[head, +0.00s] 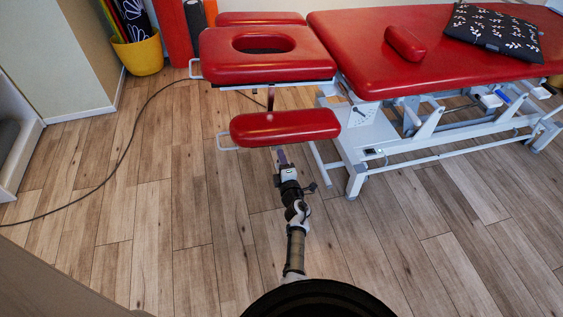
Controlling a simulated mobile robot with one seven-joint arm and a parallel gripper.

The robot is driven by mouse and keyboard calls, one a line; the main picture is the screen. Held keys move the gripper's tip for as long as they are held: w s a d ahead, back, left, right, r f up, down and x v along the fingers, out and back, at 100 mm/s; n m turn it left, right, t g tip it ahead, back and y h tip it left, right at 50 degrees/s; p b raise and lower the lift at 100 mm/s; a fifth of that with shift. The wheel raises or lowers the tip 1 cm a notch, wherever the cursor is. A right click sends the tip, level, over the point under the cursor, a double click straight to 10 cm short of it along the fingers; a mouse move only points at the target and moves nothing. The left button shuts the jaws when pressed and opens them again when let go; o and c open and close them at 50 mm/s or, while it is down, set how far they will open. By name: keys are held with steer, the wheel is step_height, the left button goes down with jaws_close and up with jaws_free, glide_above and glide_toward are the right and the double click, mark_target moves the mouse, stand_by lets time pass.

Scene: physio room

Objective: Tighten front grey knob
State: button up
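The red treatment table (365,55) has a headrest (262,62) with a face hole and a red armrest pad (285,126) in front of it. My gripper (281,157) is just below the front edge of this pad, seen from above and behind. Its purple fingertips are small in view, and I cannot tell whether they are apart or together. I cannot make out a grey knob; the area under the pad is hidden by the pad and my gripper. A white panel (360,117) with small dark marks is on the table's frame to the right.
The white table frame (357,180) has a leg on the floor to the right of my arm. A dark cable (128,143) curves over the wooden floor at left. A yellow basket (139,55) stands at the back left.

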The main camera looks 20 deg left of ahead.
jaws_close()
steer(key=shift+m+p, duration=0.35)
steer(key=shift+m, duration=0.05)
jaws_free()
steer(key=p+v, duration=0.3)
steer(key=v, duration=1.1)
steer(key=shift+w, duration=0.1)
